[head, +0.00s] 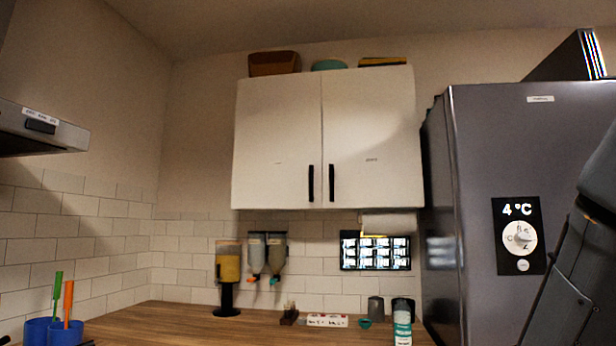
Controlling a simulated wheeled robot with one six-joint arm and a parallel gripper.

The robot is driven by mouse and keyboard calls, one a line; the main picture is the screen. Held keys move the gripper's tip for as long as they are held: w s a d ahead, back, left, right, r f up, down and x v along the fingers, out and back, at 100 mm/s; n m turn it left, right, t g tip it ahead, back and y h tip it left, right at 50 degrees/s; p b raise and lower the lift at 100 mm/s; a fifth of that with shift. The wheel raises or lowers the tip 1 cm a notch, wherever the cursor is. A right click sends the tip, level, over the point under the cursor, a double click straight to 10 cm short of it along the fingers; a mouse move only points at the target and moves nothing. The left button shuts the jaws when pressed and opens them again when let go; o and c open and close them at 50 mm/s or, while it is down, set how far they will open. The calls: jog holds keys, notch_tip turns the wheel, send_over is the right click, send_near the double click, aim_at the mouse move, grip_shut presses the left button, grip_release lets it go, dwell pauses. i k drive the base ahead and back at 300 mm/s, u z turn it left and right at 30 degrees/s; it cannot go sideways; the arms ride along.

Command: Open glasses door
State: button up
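A white two-door wall cabinet hangs above the counter, and both doors look shut. The left door (276,140) has a vertical black handle (311,183) near its lower right corner. The right door (375,135) has a black handle (332,183) near its lower left corner, so the handles sit side by side at the middle seam. Each door bears a small label, too small to read surely, so I cannot tell which is the glasses door. My gripper is not in view; only dark links of my arm show at the right edge.
A grey fridge (480,200) with a 4 °C display stands close to the cabinet's right side. The wooden counter (180,320) below holds dispensers (228,265), a spray can (402,325) and blue cups (65,332). A range hood (40,128) juts in at left.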

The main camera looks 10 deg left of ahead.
aim_at(277, 164)
jog(key=k, duration=0.65)
jog(key=u, duration=0.8)
jog(key=i, duration=1.3)
jog(key=z, duration=0.25)
